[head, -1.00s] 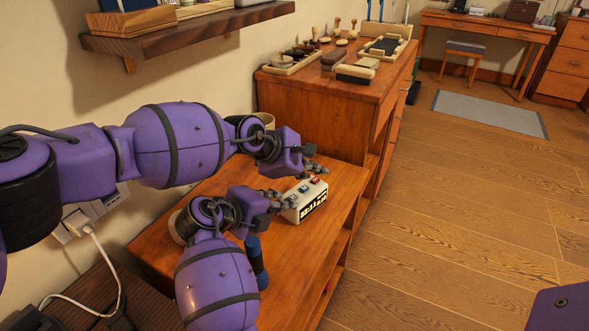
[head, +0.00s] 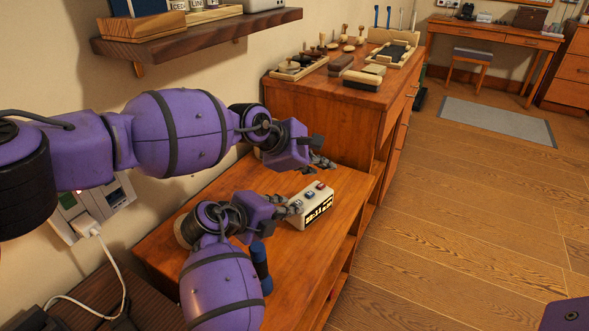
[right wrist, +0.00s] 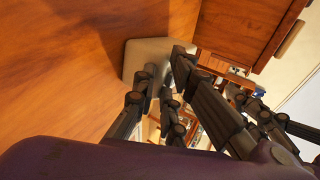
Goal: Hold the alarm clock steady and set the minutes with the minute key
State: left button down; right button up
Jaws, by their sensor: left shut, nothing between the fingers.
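The alarm clock (head: 318,211) is a small cream box on the low wooden bench, with a lit dark display on its front and coloured keys on top, including a red one (head: 320,185) and a blue one (head: 308,193). My left gripper (head: 324,163) is shut and empty, above and behind the clock, apart from its keys. My right gripper (head: 289,208) is at the clock's left end. In the right wrist view its fingers stand apart in front of the pale clock (right wrist: 140,50); whether they touch it is unclear. I cannot tell which key is the minute key.
The low bench (head: 290,265) has bare wood in front of the clock. A dark blue cylinder (head: 260,262) stands beside my right arm. A taller cabinet (head: 325,115) with brushes and trays is behind. A wall shelf (head: 200,32) hangs above my left arm.

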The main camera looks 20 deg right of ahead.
jog(key=o, duration=0.5)
jog(key=shift+s+a+f, duration=0.1)
jog(key=shift+s+f, duration=0.1)
jog(key=shift+f, duration=0.4)
jog(key=shift+s+f, duration=0.15)
jog(key=shift+f, duration=0.4)
jog(key=shift+o, duration=0.2)
jog(key=shift+w, duration=0.1)
jog(key=shift+r, duration=0.1)
